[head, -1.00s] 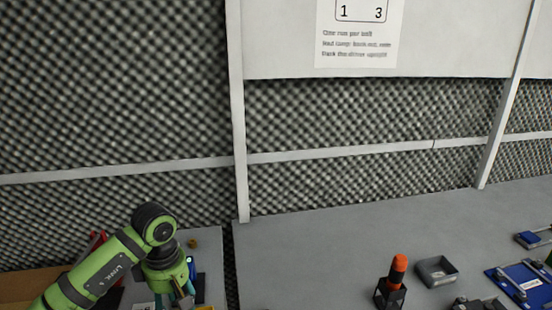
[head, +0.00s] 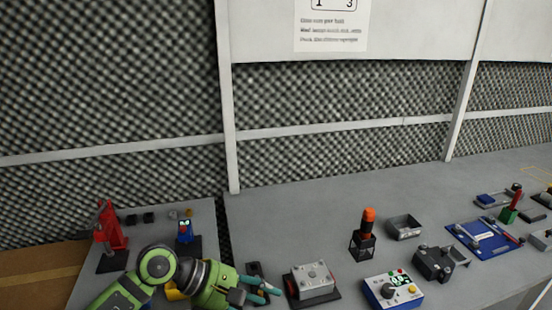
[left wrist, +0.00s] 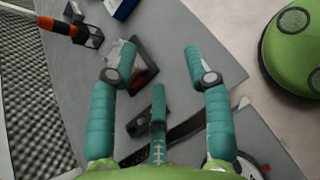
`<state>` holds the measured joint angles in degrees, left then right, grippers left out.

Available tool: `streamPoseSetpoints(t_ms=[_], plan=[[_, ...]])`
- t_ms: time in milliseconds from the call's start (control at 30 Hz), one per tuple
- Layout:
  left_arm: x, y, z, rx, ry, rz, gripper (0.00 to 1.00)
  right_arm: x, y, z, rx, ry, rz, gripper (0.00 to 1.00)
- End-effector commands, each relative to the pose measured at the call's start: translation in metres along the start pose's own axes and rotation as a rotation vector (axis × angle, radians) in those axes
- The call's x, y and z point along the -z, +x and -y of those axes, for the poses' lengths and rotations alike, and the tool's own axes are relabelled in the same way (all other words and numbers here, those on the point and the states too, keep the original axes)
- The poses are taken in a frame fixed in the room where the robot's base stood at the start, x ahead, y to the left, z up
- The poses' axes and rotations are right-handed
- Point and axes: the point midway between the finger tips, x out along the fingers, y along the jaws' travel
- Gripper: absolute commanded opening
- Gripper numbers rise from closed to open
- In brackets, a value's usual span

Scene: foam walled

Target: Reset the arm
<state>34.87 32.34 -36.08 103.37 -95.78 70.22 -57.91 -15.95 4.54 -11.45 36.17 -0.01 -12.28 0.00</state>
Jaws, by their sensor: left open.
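My left arm, green with dark joints, comes in low at the left in the head view. Its left gripper (head: 270,285) has teal fingers and points right, by the left side of a metal block on a black base (head: 313,279). In the left wrist view the left gripper (left wrist: 160,60) has its teal fingers spread wide, with nothing between them. Below the fingers lie the grey bench top and dark fixtures, partly hidden. My right gripper is not in view.
An orange-handled driver (head: 368,222) stands in a black holder. A grey tray (head: 404,228), black device (head: 434,263), blue-white knob box (head: 393,289) and blue mat (head: 480,240) are to the right. A red stand (head: 110,240) and blue figure (head: 185,231) are left, across a bench gap.

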Motion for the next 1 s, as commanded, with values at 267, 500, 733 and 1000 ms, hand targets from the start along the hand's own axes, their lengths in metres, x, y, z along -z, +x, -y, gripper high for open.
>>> streamPoseSetpoints(t_ms=[267,500,733,1000], plan=[[-0.123,-0.037,-0.025,-0.234,-0.643,0.865,0.5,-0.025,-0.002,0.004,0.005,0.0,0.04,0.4],[-0.07,-0.119,-0.063,-0.418,-1.42,1.487,0.5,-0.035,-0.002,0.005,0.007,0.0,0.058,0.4],[0.075,-0.134,-0.02,-0.66,-2.269,1.906,0.5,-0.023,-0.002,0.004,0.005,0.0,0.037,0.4],[0.173,-0.09,0.111,0.674,1.966,-1.293,0.5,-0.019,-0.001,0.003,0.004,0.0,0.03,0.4]])
